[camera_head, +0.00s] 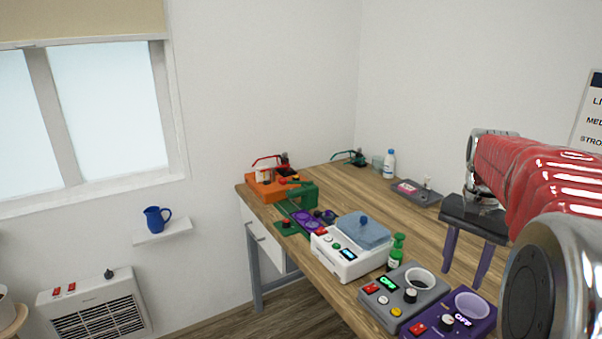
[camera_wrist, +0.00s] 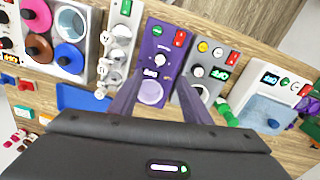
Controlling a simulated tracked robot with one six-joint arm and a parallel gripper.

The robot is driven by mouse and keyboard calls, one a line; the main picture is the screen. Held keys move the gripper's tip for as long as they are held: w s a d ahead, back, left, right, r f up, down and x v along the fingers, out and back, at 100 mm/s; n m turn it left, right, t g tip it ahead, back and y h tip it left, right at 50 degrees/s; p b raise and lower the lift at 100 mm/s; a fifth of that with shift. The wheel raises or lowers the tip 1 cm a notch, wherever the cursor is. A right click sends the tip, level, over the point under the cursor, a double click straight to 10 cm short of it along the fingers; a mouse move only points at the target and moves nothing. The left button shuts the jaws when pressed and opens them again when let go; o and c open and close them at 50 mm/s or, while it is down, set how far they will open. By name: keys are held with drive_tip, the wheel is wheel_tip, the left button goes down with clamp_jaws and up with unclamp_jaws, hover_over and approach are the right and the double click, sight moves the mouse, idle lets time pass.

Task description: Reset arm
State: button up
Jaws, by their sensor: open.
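My gripper (camera_head: 466,265) hangs at the end of my red arm above the wooden table (camera_head: 415,222), at the right of the head view. Its two purple fingers point down and stand apart with nothing between them. The purple device also shows in the head view (camera_head: 425,329). Part of my arm runs out of the head view at the right.
A grey device (camera_head: 381,307), a green bottle (camera_head: 395,255) and a white device (camera_head: 345,267) with a blue lid line the table's near edge. Orange and green equipment (camera_head: 268,187) stands farther back. A blue pitcher (camera_head: 154,220) sits on a wall shelf. The table's middle is clear.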

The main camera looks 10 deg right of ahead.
drive_tip(key=s+a+f+n+t, duration=0.1)
drive_tip(key=s+a+n+t, duration=0.1)
drive_tip(key=a, duration=0.7)
drive_tip(key=s+a+f+n+t, duration=0.1)
drive_tip(key=s+a+n+t, duration=0.1)
drive_tip(key=s+a+n, duration=0.3)
drive_tip(key=s+a+f+n+t, duration=0.1)
drive_tip(key=a+n, duration=0.4)
drive_tip(key=a, duration=0.8)
drive_tip(key=s+t, duration=0.1)
drive_tip(key=s, duration=0.1)
drive_tip(key=shift+s+a+f, duration=0.2)
drive_tip(key=shift+s+f, duration=0.05)
drive_tip(key=shift+s, duration=0.1)
drive_tip(key=shift+d, duration=0.1)
